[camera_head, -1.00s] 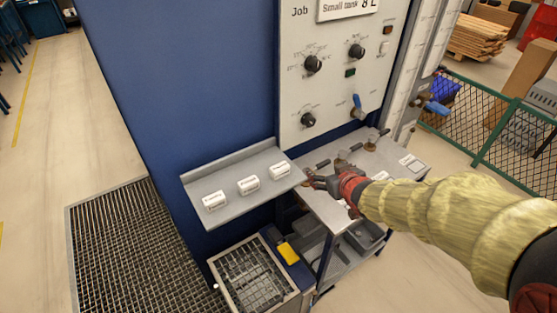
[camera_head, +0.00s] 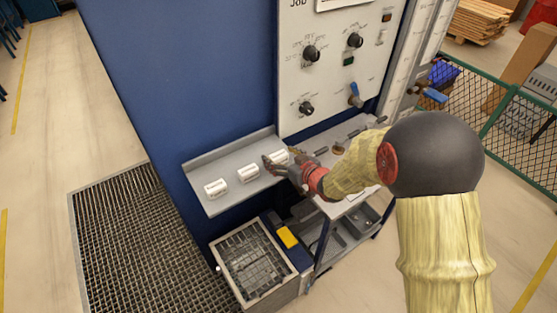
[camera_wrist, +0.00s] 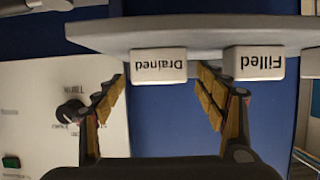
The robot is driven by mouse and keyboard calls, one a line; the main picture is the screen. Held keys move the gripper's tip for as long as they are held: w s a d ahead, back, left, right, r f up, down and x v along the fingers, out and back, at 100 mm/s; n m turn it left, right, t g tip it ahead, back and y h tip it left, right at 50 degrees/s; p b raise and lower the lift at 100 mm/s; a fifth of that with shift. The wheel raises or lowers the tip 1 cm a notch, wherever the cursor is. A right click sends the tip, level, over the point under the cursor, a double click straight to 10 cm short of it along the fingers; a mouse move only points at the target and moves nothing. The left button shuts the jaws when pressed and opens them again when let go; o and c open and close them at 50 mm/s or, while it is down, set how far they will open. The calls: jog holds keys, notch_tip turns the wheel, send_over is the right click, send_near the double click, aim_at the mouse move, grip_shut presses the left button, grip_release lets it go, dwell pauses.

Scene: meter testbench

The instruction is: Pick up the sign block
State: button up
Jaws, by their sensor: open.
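Three white sign blocks stand on the grey shelf (camera_head: 225,205): a left one (camera_head: 215,188), a middle one (camera_head: 248,173) and a right one (camera_head: 279,156). My gripper (camera_head: 272,164) is at the right block and partly covers it. In the wrist view, where the lettering is upside down, the block marked "Drained" (camera_wrist: 158,67) shows between the open fingers of my gripper (camera_wrist: 160,84). The block marked "Filled" (camera_wrist: 256,66) is beside it to the right, just past the right finger. Whether the fingers touch a block I cannot tell.
The blue cabinet wall (camera_head: 180,80) rises behind the shelf. A control panel (camera_head: 335,80) with knobs stands to the right, above a grey bench with small valves. A wire basket (camera_head: 255,265) and a yellow item (camera_head: 287,237) are below. Floor grating (camera_head: 125,240) lies at left.

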jog(key=shift+w+a+f, duration=0.3)
jog(key=shift+w+f, duration=0.05)
jog(key=shift+w, duration=0.15)
jog(key=shift+c, duration=0.3)
jog(key=c, duration=1.1)
jog(key=shift+r, duration=0.15)
jog(key=shift+c, duration=0.6)
